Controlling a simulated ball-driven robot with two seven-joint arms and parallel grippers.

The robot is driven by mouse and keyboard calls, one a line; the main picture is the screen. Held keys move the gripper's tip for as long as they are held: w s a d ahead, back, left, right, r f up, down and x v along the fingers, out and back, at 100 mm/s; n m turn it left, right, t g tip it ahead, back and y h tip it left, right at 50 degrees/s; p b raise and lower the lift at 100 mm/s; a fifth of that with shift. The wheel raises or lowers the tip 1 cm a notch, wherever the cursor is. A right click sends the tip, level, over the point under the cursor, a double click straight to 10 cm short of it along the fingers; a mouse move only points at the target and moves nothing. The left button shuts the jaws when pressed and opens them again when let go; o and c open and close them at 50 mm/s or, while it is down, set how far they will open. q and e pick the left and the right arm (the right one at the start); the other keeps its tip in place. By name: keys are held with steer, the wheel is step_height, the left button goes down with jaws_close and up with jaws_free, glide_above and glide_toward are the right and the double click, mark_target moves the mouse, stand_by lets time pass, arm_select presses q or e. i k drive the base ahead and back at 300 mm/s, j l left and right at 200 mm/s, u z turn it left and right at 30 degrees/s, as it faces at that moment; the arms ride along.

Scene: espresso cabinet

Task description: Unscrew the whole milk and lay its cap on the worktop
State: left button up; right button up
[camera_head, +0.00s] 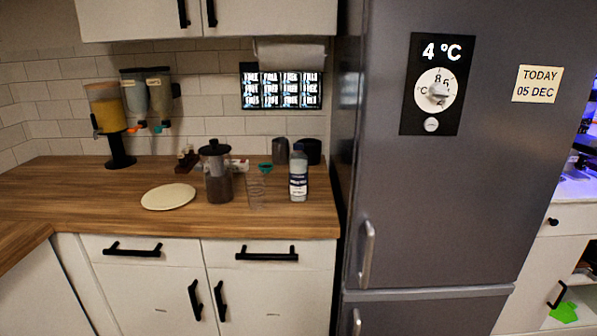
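A small bottle (299,180) with a dark label and a pale greyish top stands upright on the wooden worktop (110,205), near the worktop's right end beside the fridge. It looks like the milk, but its label is too small to read. I cannot tell clearly where its cap ends, and no loose cap can be made out on the worktop. Neither of my grippers is in view.
A clear glass (257,190) stands just left of the bottle, with a dark-lidded jar (217,176) beyond it. A pale round plate (168,197) lies farther left. Dark canisters (308,151) stand behind the bottle. The grey fridge (460,190) rises at the right.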

mark_target(297, 160)
steer(key=j, duration=0.5)
steer(key=j+z, duration=0.45)
steer(key=j, duration=0.3)
steer(key=k+j+z, duration=0.1)
steer(key=j+z, duration=0.35)
steer(key=j, duration=0.3)
steer(key=z, duration=0.25)
